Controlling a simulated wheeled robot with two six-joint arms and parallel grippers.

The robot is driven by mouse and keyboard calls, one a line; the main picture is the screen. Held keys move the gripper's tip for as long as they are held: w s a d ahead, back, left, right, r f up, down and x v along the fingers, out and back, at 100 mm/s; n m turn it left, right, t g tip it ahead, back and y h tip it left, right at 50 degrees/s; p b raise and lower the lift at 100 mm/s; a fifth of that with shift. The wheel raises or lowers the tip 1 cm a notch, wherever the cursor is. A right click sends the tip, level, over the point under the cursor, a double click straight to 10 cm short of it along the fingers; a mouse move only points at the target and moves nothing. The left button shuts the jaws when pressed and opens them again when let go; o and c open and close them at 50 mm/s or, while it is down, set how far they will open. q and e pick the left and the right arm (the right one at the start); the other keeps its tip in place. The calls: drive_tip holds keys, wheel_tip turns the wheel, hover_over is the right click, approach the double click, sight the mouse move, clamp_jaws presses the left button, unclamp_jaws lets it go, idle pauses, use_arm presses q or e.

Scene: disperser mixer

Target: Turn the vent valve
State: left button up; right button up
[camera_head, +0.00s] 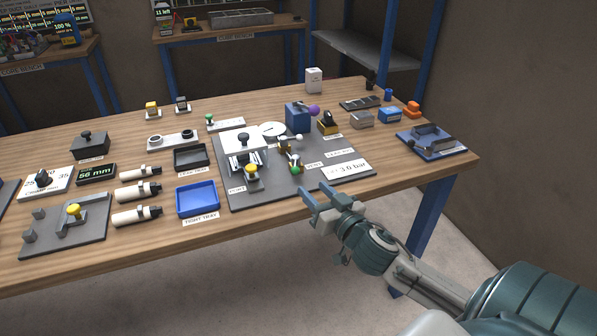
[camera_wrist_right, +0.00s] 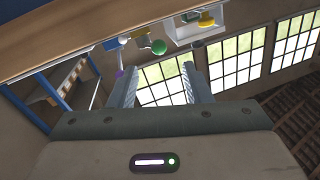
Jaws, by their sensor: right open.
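A small valve (camera_head: 292,158) with a brass-coloured body and a green knob stands on the dark grey plate (camera_head: 228,196), beside a small label that seems to read VENT. In the right wrist view a green ball knob (camera_wrist_right: 158,47) shows above and between my fingers. My right gripper (camera_head: 318,191) is open and empty, just off the table's front edge, in front of and below the valve. Its two fingers show apart in the right wrist view (camera_wrist_right: 162,88), touching nothing. My left gripper is not in view.
The plate also carries a white press-like unit (camera_head: 240,155) with a yellow knob, a blue block (camera_head: 297,117) with a purple ball, and a 3.0 bar sign (camera_head: 346,170). A blue tray (camera_head: 197,199) lies left of the plate. A blue-grey fixture (camera_head: 431,141) stands at the right.

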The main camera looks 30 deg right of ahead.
sight(298, 173)
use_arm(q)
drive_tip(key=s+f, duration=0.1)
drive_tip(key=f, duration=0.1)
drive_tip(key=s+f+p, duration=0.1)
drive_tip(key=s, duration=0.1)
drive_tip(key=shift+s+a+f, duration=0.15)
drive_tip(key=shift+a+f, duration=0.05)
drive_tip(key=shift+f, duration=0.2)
use_arm(e)
drive_tip(key=w, duration=0.8)
drive_tip(key=shift+d, duration=0.3)
drive_tip(key=shift+c, duration=0.3)
